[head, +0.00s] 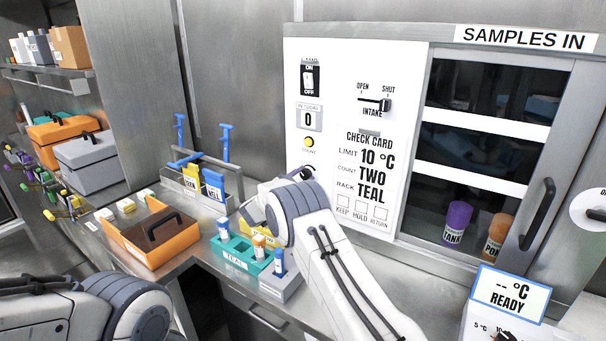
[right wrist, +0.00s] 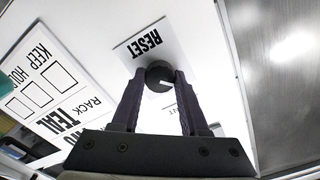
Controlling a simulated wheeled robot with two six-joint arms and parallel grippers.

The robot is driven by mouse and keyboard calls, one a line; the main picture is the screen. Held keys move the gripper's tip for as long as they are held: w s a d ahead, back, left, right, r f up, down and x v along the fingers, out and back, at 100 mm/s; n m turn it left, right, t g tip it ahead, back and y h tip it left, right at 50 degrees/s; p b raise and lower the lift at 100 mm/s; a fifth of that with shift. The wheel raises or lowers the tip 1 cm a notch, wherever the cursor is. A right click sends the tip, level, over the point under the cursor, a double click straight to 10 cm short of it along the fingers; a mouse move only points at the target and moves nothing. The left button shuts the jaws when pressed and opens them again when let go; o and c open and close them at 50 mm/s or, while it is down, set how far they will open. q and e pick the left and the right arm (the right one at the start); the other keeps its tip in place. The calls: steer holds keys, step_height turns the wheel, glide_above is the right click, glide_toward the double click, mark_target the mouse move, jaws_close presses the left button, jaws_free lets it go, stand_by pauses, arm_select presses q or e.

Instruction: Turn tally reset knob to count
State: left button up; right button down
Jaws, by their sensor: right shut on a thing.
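The tally reset knob (right wrist: 158,75) is a small dark round knob on the white wall panel, beside a label reading RESET (right wrist: 145,41). A short white mark on its face points roughly to the right in the right wrist view. My right gripper (right wrist: 160,84) has its two dark fingers closed on the knob from either side. Other lettering on the knob's plate is partly hidden between the fingers and unreadable. In the head view my right arm covers most of this spot. The tally display (head: 308,118) reads 0, above a yellow count button (head: 308,143). My left gripper is out of view.
The check card (head: 369,175) is right of my right wrist, by the sample window (head: 485,130). Below are a teal rack (head: 237,258) with tubes, an orange box (head: 160,240) and a metal bin (head: 190,185) on the counter. The intake lever (head: 376,103) is above.

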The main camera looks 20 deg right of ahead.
steer(key=shift+a+n+p, duration=0.1)
steer(key=shift+n+p, duration=0.45)
steer(key=shift+n, duration=1.05)
steer(key=shift+c, duration=2.1)
jaws_free()
steer(key=b+v, duration=0.2)
steer(key=v, duration=0.8)
steer(key=shift+a, duration=0.2)
steer(key=shift+s, duration=0.1)
